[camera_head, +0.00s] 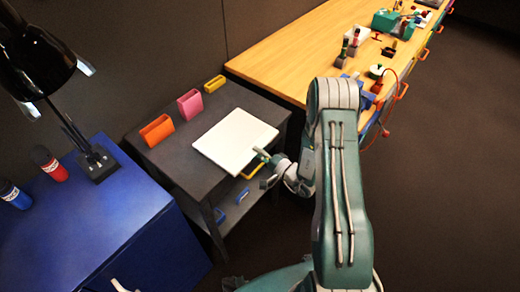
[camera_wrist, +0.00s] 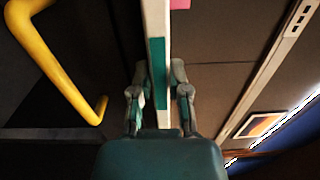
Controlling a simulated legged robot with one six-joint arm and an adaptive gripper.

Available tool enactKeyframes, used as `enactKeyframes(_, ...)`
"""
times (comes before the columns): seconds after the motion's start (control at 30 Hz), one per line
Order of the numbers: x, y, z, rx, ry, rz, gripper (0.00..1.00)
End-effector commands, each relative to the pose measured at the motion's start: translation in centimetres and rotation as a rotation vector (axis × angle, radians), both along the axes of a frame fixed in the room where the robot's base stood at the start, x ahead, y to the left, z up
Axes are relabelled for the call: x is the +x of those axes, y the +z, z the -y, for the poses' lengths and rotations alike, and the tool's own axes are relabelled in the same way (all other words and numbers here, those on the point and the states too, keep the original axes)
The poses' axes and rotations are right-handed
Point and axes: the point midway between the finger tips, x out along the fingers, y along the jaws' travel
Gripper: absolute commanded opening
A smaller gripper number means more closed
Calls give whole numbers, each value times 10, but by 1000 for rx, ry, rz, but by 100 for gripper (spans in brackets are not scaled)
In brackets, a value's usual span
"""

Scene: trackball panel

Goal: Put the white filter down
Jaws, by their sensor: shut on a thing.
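The white filter (camera_head: 236,139) is a flat, square white panel, level or nearly so, over the dark grey side table (camera_head: 165,160). I cannot tell whether it touches the tabletop. My gripper (camera_head: 264,156) is shut on its near right edge. In the wrist view the filter (camera_wrist: 155,25) is edge-on, a pale strip with a teal patch, between the two fingers of my gripper (camera_wrist: 158,82). The fingertips press it from both sides.
Orange (camera_head: 156,130), pink (camera_head: 190,103) and yellow (camera_head: 214,84) holders line the table's back edge. A yellow handle (camera_wrist: 55,65) is close by in the wrist view. A blue cabinet (camera_head: 90,225) with a black lamp (camera_head: 35,65) stands left; a wooden workbench (camera_head: 290,60) stands behind right.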

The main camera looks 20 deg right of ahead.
Motion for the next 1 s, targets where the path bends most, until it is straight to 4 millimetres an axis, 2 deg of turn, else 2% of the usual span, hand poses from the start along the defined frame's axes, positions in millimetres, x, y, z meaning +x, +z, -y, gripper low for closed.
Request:
enactKeyframes(0.2, 0, -1, -4, -5, -1, -1, 0)
enactKeyframes(0.23, 0, -1, -5, -6, 0, -2, 35)
enactKeyframes(0.27, 0, -1, -6, -6, 0, -2, 49)
enactKeyframes(0.3, 0, -1, -6, -7, 0, -1, 56)
enactKeyframes(0.7, -1, 1, 2, 1, -3, -1, 56)
enactKeyframes(0.87, -19, 0, 14, -1, -6, -3, 56)
enactKeyframes(1.0, -44, 0, 31, 0, -8, -4, 56)
